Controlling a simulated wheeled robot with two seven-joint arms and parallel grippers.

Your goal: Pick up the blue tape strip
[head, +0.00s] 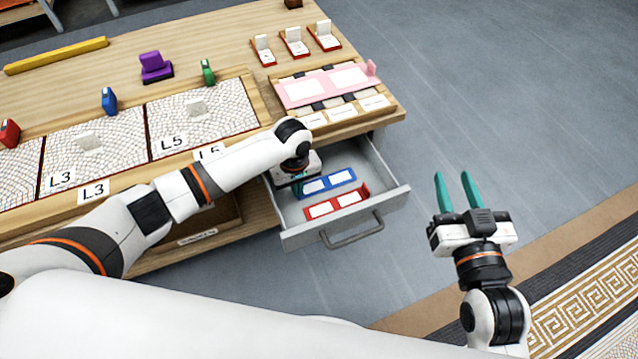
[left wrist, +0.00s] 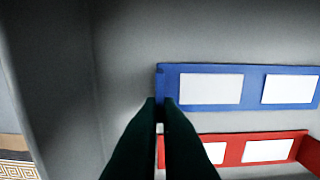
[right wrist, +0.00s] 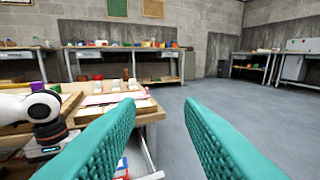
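The blue tape strip (head: 328,183) has two white windows and lies in the open grey drawer, behind the red strip (head: 337,203). It also shows in the left wrist view (left wrist: 250,87), level, with its left end at my fingertips. My left gripper (left wrist: 160,101) reaches down into the drawer. Its fingers are close together with a narrow gap, around the blue strip's left end. In the head view my left wrist hides the fingertips and part of that end. My right gripper (head: 456,183) is open and empty, out over the floor to the right of the drawer.
The drawer (head: 396,193) has raised walls and a front handle (head: 352,232). The red strip lies close in front of the blue one. Above, the wooden table holds a pink strip (head: 322,85), mosaic panels (head: 203,118) and stamps such as a purple one (head: 155,66).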

